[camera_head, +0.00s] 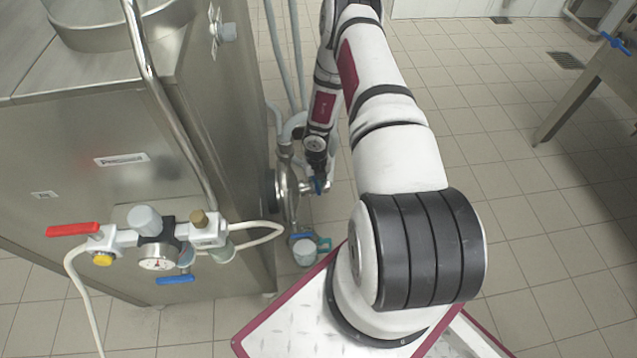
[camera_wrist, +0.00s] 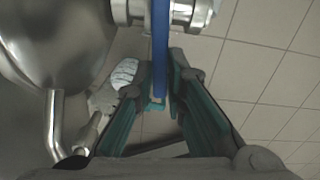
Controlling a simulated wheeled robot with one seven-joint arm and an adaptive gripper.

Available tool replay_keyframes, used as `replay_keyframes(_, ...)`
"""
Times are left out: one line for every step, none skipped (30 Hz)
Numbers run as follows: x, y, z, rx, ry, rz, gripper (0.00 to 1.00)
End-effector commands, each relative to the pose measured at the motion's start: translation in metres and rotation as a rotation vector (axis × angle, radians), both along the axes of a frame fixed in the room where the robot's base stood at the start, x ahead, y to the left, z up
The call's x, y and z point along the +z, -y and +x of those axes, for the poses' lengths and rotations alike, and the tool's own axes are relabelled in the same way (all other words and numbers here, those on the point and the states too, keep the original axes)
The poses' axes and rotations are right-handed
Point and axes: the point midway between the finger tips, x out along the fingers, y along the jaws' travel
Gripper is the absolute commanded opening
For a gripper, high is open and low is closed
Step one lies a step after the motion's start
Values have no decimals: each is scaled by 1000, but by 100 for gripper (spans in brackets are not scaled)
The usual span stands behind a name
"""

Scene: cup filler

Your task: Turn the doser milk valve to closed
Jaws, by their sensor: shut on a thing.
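In the wrist view a blue lever (camera_wrist: 160,40) runs down from a steel valve body (camera_wrist: 188,14) at the top edge. The lever lies crosswise to that fitting's left-to-right line. My gripper (camera_wrist: 164,63) has teal fingers, one on each side of the lever, and is shut on it. In the head view a small blue part of the lever (camera_head: 318,186) shows below my wrist, at the steel pipework beside the machine. My fingers are hard to make out there.
A steel machine (camera_head: 120,190) fills the left. On its front is a manifold with a red handle (camera_head: 74,229), a gauge (camera_head: 158,258) and a blue handle (camera_head: 175,280). A rounded steel housing (camera_wrist: 55,35) is close left of my gripper.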

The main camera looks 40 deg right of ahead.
Motion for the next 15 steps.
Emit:
replay_keyframes(0,-1,1,-24,0,0,0)
replay_keyframes(0,-2,1,-39,0,0,0)
replay_keyframes(0,-2,2,-57,1,0,0)
replay_keyframes(0,-3,2,-70,0,1,0)
replay_keyframes(0,-3,2,-80,1,0,0)
replay_keyframes(0,-4,3,-94,0,1,0)
replay_keyframes(0,-4,3,-103,0,1,0)
replay_keyframes(0,-4,3,-110,0,1,0)
replay_keyframes(0,-5,3,-119,1,0,0)
replay_keyframes(0,-5,4,-125,1,0,0)
replay_keyframes(0,-5,4,-130,1,0,0)
replay_keyframes(0,-5,4,-134,1,0,0)
replay_keyframes(0,-5,4,-137,1,0,0)
replay_keyframes(0,-5,4,-139,1,0,0)
replay_keyframes(0,-6,4,-141,1,0,0)
